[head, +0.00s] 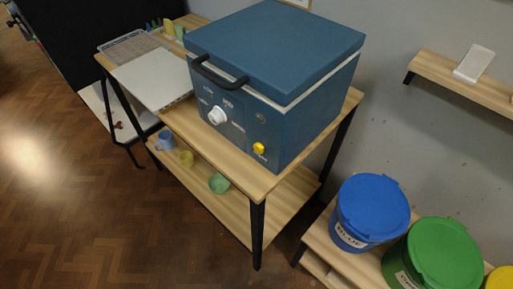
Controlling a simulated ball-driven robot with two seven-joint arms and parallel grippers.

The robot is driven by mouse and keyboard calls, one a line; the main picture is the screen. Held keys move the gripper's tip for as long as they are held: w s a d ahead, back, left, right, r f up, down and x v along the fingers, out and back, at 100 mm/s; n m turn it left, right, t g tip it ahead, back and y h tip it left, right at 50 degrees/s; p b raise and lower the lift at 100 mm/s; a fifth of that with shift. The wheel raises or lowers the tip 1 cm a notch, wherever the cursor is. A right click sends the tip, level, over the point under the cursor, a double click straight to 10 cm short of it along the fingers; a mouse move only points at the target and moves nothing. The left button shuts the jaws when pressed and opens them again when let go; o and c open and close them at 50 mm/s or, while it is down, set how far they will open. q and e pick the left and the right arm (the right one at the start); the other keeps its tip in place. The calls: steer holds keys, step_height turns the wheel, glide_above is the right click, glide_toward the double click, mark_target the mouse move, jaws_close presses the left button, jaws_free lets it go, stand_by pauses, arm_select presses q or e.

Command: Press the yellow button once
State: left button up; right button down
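The yellow button (259,148) is on the lower right of the front face of a blue kiln-like box (280,125). A white knob (216,115) is to its left on the same face, with small pale labels around it. The box has a closed blue lid (275,45) and a dark handle (218,75) at the front. It stands on a wooden table (257,183) with black legs. Neither of my grippers is in view, and nothing covers the button.
A white board (152,78) and a grey rack (130,47) lie left of the box. Small cups and bowls, one a green bowl (219,184), stand on the lower shelf. Blue (372,208) and green (445,255) lidded buckets stand at right. The floor (90,220) at left is clear.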

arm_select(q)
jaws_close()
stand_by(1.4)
